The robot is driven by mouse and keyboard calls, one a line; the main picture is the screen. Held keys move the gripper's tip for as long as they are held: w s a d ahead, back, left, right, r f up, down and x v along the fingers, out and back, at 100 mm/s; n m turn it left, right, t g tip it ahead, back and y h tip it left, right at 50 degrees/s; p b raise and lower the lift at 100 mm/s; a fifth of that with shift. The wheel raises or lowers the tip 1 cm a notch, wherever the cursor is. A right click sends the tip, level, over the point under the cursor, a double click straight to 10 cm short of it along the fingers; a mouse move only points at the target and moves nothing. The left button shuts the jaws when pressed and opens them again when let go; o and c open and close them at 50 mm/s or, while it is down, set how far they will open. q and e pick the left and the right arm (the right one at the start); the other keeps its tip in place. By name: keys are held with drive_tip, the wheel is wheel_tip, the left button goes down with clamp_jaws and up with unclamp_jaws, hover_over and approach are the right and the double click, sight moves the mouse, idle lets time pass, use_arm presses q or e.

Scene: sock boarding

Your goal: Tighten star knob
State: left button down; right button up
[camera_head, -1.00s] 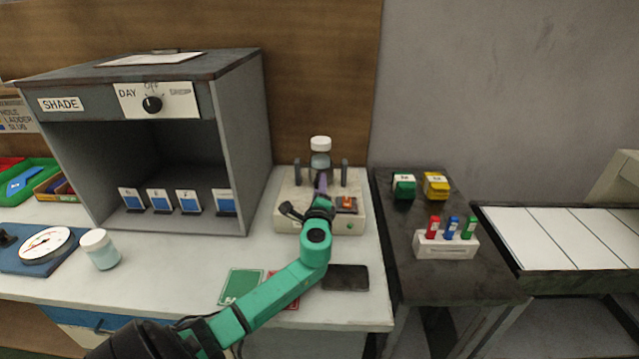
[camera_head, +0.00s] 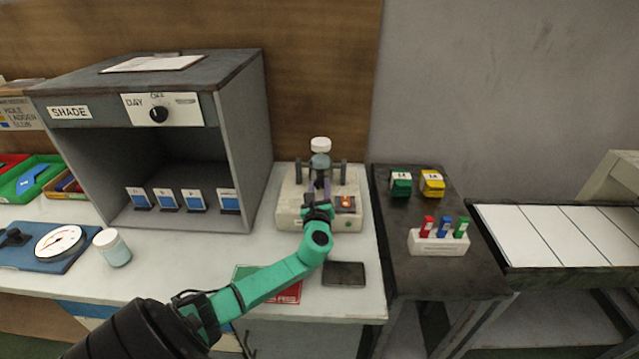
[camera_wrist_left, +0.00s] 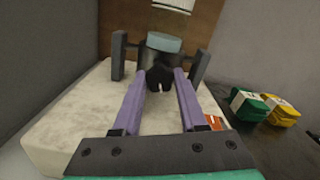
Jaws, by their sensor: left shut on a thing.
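The star knob (camera_wrist_left: 160,79) is a small dark lobed piece on the front of the clamp device, below a grey-blue round part (camera_wrist_left: 163,43). In the left wrist view it sits between the tips of my left gripper's two purple fingers (camera_wrist_left: 160,73), which are closed on it. In the head view my left gripper (camera_head: 319,186) reaches over the pale device base (camera_head: 289,209) from the front. There the fingers and wrist hide the knob. The device carries a white-capped bottle-like part (camera_head: 320,145) between two dark posts. My right gripper is not in view.
An orange-lit switch (camera_head: 347,202) is on the base, right of my wrist. A dark flat pad (camera_head: 344,274) lies in front. The grey shade box (camera_head: 237,140) stands left; a white jar (camera_head: 113,248) is farther left. A dark side table (camera_head: 440,271) is on the right.

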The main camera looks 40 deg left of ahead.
use_arm(q)
drive_tip(key=shift+f+m+p, duration=0.1)
drive_tip(key=shift+m+p, duration=0.25)
drive_tip(key=shift+m, duration=0.45)
drive_tip(key=shift+c, duration=2.3)
unclamp_jaws()
drive_tip(key=shift+d, duration=0.1)
drive_tip(key=v, duration=1.4)
drive_tip(key=shift+s+b, duration=0.2)
drive_tip(key=shift+b, duration=0.15)
drive_tip(key=shift+d, duration=0.2)
